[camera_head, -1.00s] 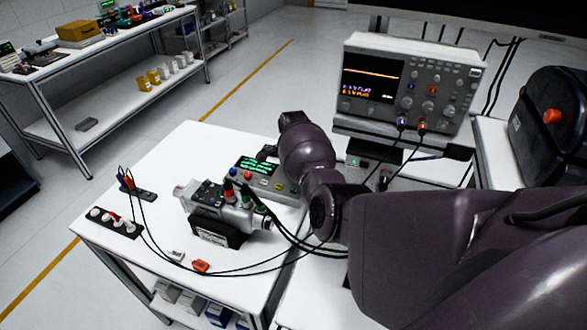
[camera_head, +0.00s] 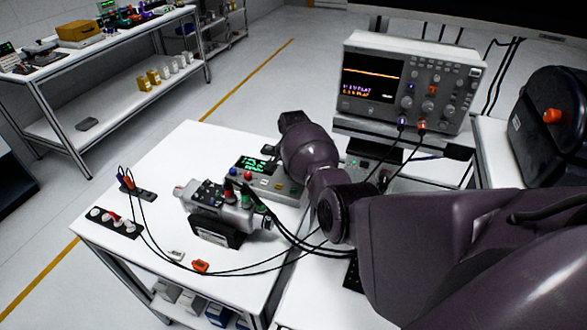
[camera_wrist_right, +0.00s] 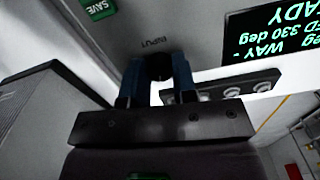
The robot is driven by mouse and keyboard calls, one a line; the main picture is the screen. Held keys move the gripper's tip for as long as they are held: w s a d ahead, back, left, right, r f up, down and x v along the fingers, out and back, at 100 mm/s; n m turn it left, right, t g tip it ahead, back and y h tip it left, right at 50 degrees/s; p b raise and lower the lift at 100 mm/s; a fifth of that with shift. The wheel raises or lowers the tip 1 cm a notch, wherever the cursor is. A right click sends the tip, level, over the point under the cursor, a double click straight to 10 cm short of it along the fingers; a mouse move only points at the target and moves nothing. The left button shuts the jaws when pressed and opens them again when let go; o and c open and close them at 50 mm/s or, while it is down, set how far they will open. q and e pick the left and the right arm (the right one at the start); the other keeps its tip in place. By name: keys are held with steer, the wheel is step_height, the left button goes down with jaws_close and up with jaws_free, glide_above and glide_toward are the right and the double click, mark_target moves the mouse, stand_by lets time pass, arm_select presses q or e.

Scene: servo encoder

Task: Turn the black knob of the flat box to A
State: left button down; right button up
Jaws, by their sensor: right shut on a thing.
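The flat grey box (camera_head: 288,203) with a green-lit display (camera_head: 253,164) stands on the white table, partly hidden behind my right arm. In the right wrist view its grey face (camera_wrist_right: 190,25) is upside down, with a green SAVE button (camera_wrist_right: 97,9) and an INPUT label. The black knob (camera_wrist_right: 160,67) sits between the fingers of my right gripper (camera_wrist_right: 158,82), which is shut on it. The display there (camera_wrist_right: 275,30) reads READY and 330 deg, partly cut off. In the head view the knob and right gripper fingers are hidden. My left gripper is not in view.
A motor-like unit on a black base (camera_head: 215,232) stands left of the box, with black cables looping across the table. A black strip with white round tops (camera_head: 115,222) lies at the left. An oscilloscope (camera_head: 410,80) stands back right.

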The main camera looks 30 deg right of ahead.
steer(key=shift+n, duration=1.6)
steer(key=shift+r, duration=0.1)
steer(key=o, duration=0.9)
steer(key=shift+o, duration=0.2)
step_height(320, 180, up, 11)
steer(key=shift+f, duration=0.2)
